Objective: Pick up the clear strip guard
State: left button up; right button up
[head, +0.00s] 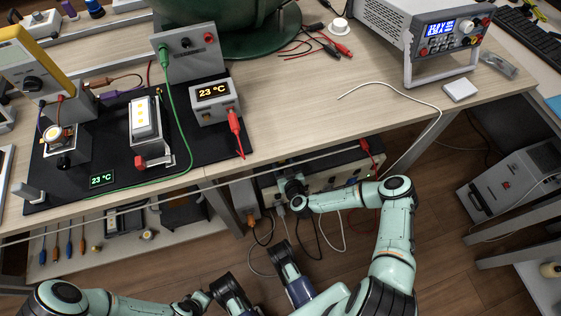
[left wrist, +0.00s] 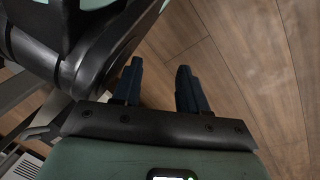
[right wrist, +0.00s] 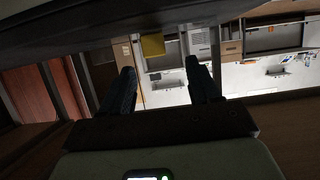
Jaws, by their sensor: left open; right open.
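A small, translucent grey piece (head: 498,65) lies on the bench at the right, beside the bench power supply; it looks like the clear strip guard, though it is small here. My right gripper (head: 291,182) is in front of and below the bench's front edge, far to the left of that piece. In the right wrist view its two fingers (right wrist: 162,82) are apart with nothing between them. My left gripper (left wrist: 157,82) is open and empty, with bare floor beyond its fingers. The guard shows in neither wrist view.
The power supply (head: 425,32) and a small white block (head: 459,89) stand near the translucent piece. A white cable (head: 400,93) curves over the bench edge. The black mat (head: 210,148) with the LED strip fixture (head: 146,118) fills the left. The bench middle is mostly clear.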

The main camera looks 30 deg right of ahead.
jog(key=shift+w+d+f, duration=0.1)
jog(key=shift+w+f, duration=0.15)
jog(key=shift+w, duration=0.3)
jog(key=b+x, duration=0.2)
jog(key=x, duration=0.1)
jog(key=b+x, duration=0.1)
jog(key=shift+w+d+f, duration=0.1)
jog(key=shift+d+f, duration=0.25)
jog(key=shift+w+d, duration=0.1)
jog(key=shift+w, duration=0.15)
pick_arm(q)
jog(key=s+f+g, duration=0.2)
jog(key=s+f, duration=0.2)
jog(key=s, duration=0.2)
jog(key=shift+s+a+n, duration=0.3)
jog(key=shift+a, duration=0.1)
pick_arm(e)
jog(key=c, duration=1)
